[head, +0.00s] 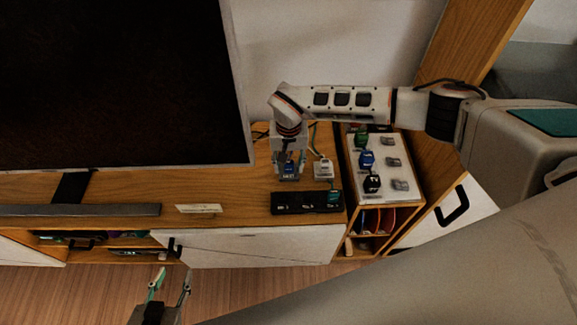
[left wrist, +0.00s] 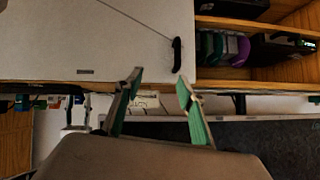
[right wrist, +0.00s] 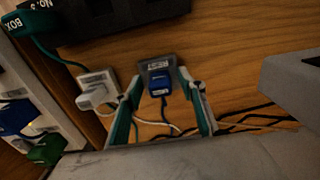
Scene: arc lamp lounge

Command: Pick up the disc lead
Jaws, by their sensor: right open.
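A blue plug (head: 289,167) stands in a small grey holder on the wooden cabinet top; it also shows in the right wrist view (right wrist: 160,88), with a cable running from it. The holder (right wrist: 158,65) bears a small label I cannot read clearly, so I cannot confirm it is the disc lead. My right gripper (head: 289,178) reaches down over it from above. In the right wrist view its open fingers (right wrist: 160,75) stand either side of the blue plug, with visible gaps. My left gripper (head: 173,271) is open and empty in front of the cabinet; it also shows in the left wrist view (left wrist: 160,75).
A white plug (head: 323,168) in its holder stands close right of my right gripper. A black numbered block (head: 292,203) with a green plug (head: 333,197) lies in front. A white board (head: 385,145) with several plugs is further right. A television (head: 120,80) fills the left.

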